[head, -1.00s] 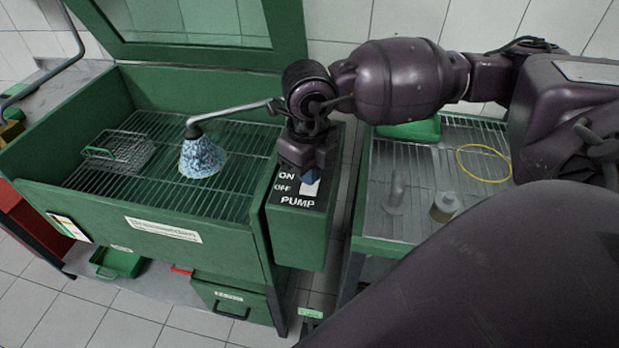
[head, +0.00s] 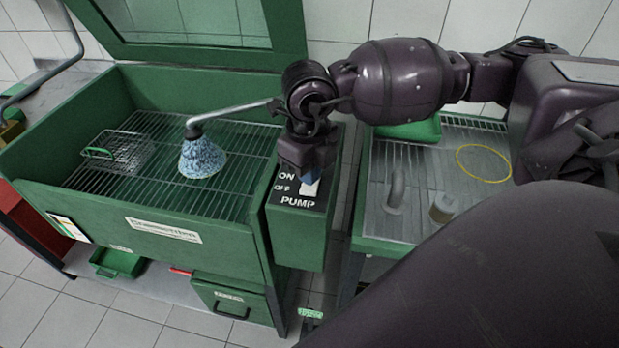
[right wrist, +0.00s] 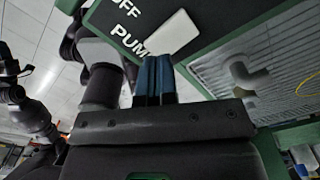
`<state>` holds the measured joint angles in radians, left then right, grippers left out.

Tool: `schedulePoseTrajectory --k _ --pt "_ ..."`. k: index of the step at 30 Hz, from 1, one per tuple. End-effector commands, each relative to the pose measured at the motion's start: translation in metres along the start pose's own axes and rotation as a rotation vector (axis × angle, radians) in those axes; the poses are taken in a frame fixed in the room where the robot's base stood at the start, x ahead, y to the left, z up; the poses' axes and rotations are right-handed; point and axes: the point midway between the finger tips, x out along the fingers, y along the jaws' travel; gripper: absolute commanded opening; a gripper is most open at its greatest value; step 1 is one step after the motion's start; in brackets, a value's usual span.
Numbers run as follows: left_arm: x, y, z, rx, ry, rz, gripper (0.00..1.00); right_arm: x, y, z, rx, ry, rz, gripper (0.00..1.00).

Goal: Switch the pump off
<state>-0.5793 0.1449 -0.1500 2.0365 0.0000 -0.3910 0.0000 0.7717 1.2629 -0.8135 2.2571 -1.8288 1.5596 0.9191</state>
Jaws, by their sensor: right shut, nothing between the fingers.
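The pump control box (head: 298,230) is on the right side of the green wash cabinet, with a black panel marked ON, OFF and PUMP. A white switch (head: 312,189) sits on the panel beside these words; it also shows in the right wrist view (right wrist: 173,33). My right gripper (head: 309,177) is shut and empty, its blue fingertips right at the switch's upper end in the head view. In the right wrist view the fingertips (right wrist: 153,60) appear just below the switch; I cannot tell whether they touch. My left gripper is not in view.
A wire basket (head: 115,152) lies on the grate. The raised lid (head: 285,30) is behind. A rack bench (head: 425,170) with metal parts and a yellow ring (head: 483,163) stands to the right.

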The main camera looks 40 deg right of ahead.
Motion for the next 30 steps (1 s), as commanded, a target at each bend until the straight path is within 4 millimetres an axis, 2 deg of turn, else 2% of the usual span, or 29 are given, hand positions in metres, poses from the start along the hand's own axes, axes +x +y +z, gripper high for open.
schedulePoseTrajectory --k 30 --pt "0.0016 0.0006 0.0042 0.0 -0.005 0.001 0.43 0.0061 0.0 0.0 0.0 0.001 0.0 0.0"
